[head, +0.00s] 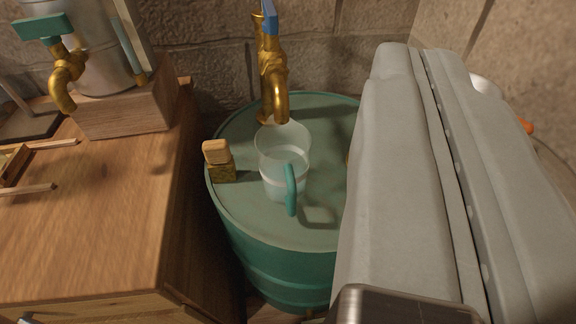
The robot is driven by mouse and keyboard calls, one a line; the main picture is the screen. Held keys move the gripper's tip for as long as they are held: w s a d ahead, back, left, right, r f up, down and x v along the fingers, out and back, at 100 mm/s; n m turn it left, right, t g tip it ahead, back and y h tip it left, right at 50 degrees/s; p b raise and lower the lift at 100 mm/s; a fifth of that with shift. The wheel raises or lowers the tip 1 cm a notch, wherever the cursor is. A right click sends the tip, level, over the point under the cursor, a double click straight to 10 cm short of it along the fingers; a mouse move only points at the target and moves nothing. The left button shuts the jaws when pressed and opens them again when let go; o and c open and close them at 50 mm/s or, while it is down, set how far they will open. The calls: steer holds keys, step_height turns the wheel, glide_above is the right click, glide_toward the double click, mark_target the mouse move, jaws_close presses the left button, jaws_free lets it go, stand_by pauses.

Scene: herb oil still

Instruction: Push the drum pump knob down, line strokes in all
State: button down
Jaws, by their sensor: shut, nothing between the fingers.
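The green drum (300,250) stands in the middle of the view, and my gripper covers its right part. A clear jug (268,150) with a green handle (291,190) stands upright on the drum top. A paler band shows low in the jug, but I cannot tell whether it is liquid or a mark. A brass spout (275,88) with a blue lever opens just above the jug's rim. My grey gripper (416,50) is shut and empty, over the drum's right side. I see no pump knob; a sliver of brownish edge shows beside my gripper.
A small cork-topped jar (222,171) stands on the drum's left rim. A wooden cabinet (95,225) at left bears a metal vessel (93,50) with a brass tap (66,75) on a wooden block. A stone wall (340,50) closes off the back.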

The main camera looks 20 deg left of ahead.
stand_by(0.4)
steer(key=w+a+r+n+g+y, duration=0.1)
steer(key=w+a+r+g, duration=0.2)
steer(key=w, duration=0.8)
steer(key=w+a+r+n+g+y, duration=0.1)
steer(key=w+a+r+n+g, duration=0.1)
steer(key=w+a+r, duration=0.4)
steer(key=w+a+r+n+g+y, duration=0.1)
steer(key=w+a+r+g, duration=0.3)
steer(key=w, duration=1.3)
steer(key=shift+a+r+n+y, duration=0.3)
steer(key=shift+a+r, duration=0.45)
steer(key=shift+a, duration=0.15)
steer(key=shift+s, duration=0.1)
steer(key=x, duration=1)
step_height(320, 180, down, 3)
steer(key=shift+f, duration=0.55)
